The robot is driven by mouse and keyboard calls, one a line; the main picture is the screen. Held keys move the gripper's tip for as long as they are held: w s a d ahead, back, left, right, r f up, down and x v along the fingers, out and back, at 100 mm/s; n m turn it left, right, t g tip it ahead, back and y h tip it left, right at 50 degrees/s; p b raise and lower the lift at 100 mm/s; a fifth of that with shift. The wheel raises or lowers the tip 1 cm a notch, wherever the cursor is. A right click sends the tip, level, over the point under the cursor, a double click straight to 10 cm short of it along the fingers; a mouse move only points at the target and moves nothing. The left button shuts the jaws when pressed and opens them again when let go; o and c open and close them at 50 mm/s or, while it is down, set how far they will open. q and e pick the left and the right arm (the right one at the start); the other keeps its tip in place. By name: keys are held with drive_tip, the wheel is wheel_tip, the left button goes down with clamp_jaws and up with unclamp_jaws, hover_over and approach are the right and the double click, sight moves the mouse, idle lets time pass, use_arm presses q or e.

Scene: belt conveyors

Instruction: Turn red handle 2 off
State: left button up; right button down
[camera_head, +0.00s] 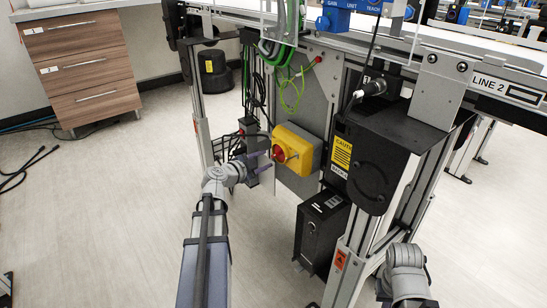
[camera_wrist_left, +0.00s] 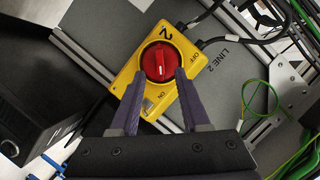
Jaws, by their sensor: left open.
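Red handle 2 (camera_wrist_left: 158,61) is a round red knob on a yellow switch box (camera_wrist_left: 124,80) marked 2, with OFF and ON labels. In the left wrist view its raised grip runs roughly up and down, its lower end toward ON. In the head view the knob (camera_head: 279,153) faces left on the yellow box (camera_head: 303,146), mounted on a grey panel. My left gripper (camera_wrist_left: 159,74) is open, its purple fingers pointing at the knob, one on each side in the picture. In the head view the left gripper (camera_head: 268,161) is just left of the knob. I cannot tell whether they touch.
A black box (camera_head: 322,230) hangs below right of the switch. A black motor housing (camera_head: 375,165) stands on the right. Green cables (camera_head: 291,90) hang above. A drawer cabinet (camera_head: 80,68) is at the back left. The floor at left is mostly clear.

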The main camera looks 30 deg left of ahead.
sight(274, 156)
use_arm(q)
drive_tip(key=b+x, duration=0.1)
drive_tip(key=x, duration=0.5)
drive_tip(key=shift+s, duration=0.1)
clamp_jaws()
idle(0.5)
